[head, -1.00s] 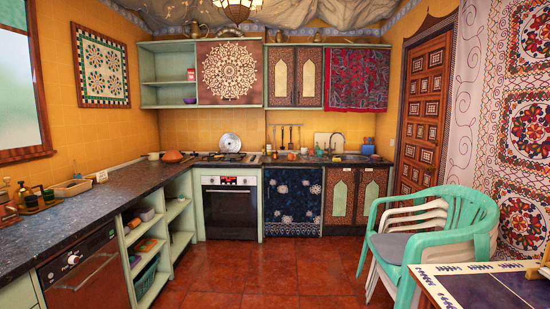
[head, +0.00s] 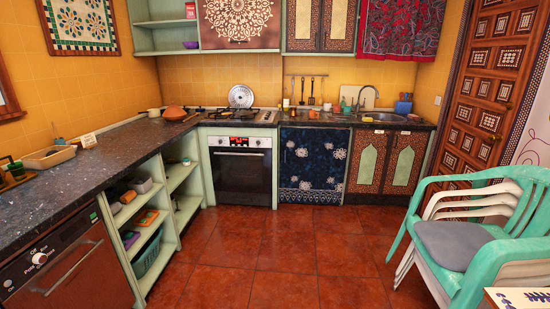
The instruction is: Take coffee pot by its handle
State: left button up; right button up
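I cannot make out a coffee pot for certain in the head view. On the corner of the counter stand a terracotta pot with a pointed lid (head: 175,112) and a small pale cup (head: 153,112). A round shiny metal lid or pan (head: 241,96) leans upright behind the gas hob (head: 228,114). Several small items by the sink are too small to identify. Neither of my grippers is in view.
The dark counter (head: 85,175) runs along the left and back walls, with open shelves (head: 150,235) below. The oven (head: 240,170) is at the back. Stacked chairs (head: 480,235) and a table corner (head: 518,298) stand at right. The red tiled floor (head: 270,255) is clear.

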aim_at(293, 110)
jog(key=i, duration=3.6)
